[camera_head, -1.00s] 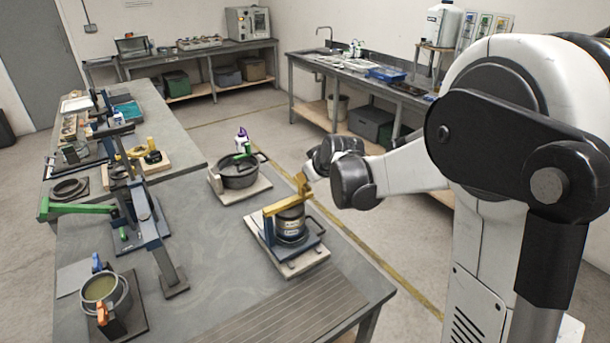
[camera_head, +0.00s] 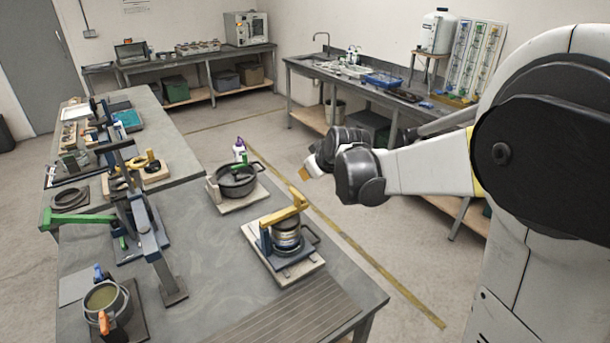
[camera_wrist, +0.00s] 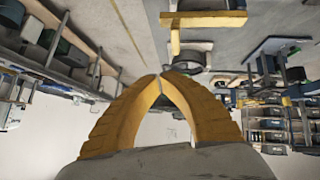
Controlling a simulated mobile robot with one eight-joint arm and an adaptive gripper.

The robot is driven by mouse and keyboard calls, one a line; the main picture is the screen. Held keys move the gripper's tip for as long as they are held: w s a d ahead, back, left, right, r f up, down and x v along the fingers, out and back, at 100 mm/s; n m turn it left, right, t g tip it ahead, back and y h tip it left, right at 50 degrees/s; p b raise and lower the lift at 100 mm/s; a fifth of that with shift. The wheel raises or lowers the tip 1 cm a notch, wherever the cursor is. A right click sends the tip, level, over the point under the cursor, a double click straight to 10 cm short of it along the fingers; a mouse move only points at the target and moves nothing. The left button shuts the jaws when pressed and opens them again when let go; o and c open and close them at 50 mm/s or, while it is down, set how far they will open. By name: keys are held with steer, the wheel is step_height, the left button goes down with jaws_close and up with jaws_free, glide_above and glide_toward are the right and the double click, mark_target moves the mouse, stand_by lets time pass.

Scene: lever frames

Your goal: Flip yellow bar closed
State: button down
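The yellow bar (camera_head: 284,213) sits on a blue clamp-like fixture over a dark round pot (camera_head: 287,236) on a pale board. Its right end is raised and points toward my gripper. My gripper (camera_head: 305,173) is just beyond that end in the head view, close to it in the picture; the exact gap is hard to tell. In the wrist view the bar (camera_wrist: 208,19) lies at the top, apart from my fingertips. My yellow fingers (camera_wrist: 162,78) curve in and their tips meet, with nothing between them.
A lidded dark pot (camera_head: 237,180) with a green handle stands behind the fixture. A blue-grey stand with a green lever (camera_head: 80,218) and a pot with an orange clip (camera_head: 103,300) are at left. A ribbed mat (camera_head: 290,315) lies in front.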

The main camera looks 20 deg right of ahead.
steer(key=v, duration=0.3)
steer(key=p+v, duration=0.1)
steer(key=v, duration=0.1)
steer(key=shift+d+r, duration=0.25)
steer(key=shift+d, duration=0.1)
